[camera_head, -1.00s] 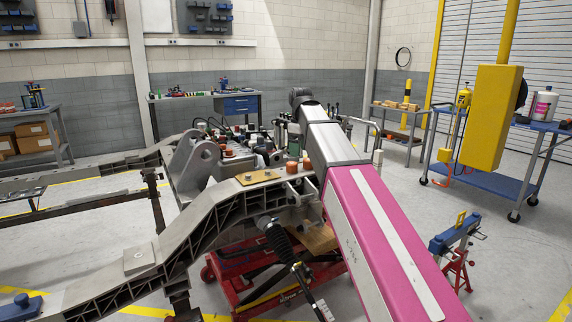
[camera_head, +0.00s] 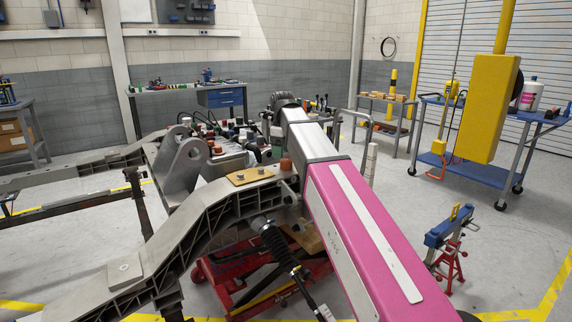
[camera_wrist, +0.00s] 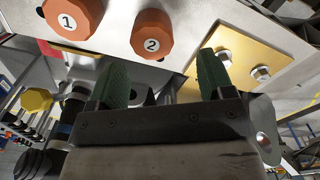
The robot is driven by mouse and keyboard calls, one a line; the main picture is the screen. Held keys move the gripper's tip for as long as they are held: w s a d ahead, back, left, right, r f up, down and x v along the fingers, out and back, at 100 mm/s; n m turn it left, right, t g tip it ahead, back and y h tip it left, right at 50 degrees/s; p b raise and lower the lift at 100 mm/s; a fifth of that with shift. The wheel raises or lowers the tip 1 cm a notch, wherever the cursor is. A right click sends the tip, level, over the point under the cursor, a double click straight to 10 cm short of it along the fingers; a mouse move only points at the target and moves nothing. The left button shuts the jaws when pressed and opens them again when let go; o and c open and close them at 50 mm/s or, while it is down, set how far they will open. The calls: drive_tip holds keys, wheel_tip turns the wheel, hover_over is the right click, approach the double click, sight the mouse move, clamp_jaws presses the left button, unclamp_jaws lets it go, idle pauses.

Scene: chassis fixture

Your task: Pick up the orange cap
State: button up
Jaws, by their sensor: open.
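Two orange eight-sided caps show in the wrist view: cap "1" (camera_wrist: 72,16) at the upper left and cap "2" (camera_wrist: 152,34) to its right. Both sit on a light metal surface, and cap "1" is cut by the top edge. My gripper (camera_wrist: 163,66) is open and empty, with its two green fingers apart. Cap "2" appears beyond the gap between the fingers, with no visible contact. In the head view, one orange cap (camera_head: 286,165) shows beside my pink arm. My gripper is hard to make out there.
A brass plate with two bolts (camera_wrist: 277,48) lies right of the caps. A yellow knob (camera_wrist: 36,99) and dark fittings are at lower left. The grey chassis rail (camera_head: 190,215) runs beside my arm. A blue stand (camera_head: 448,228) is on the floor at right.

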sight(285, 159)
drive_tip(key=shift+w+d+f, duration=0.1)
drive_tip(key=shift+d+f, duration=0.1)
drive_tip(key=shift+f, duration=1.1)
drive_tip(key=shift+w+d+f, duration=0.1)
drive_tip(key=shift+d+f, duration=0.05)
drive_tip(key=shift+f, duration=1.1)
drive_tip(key=c, duration=1.2)
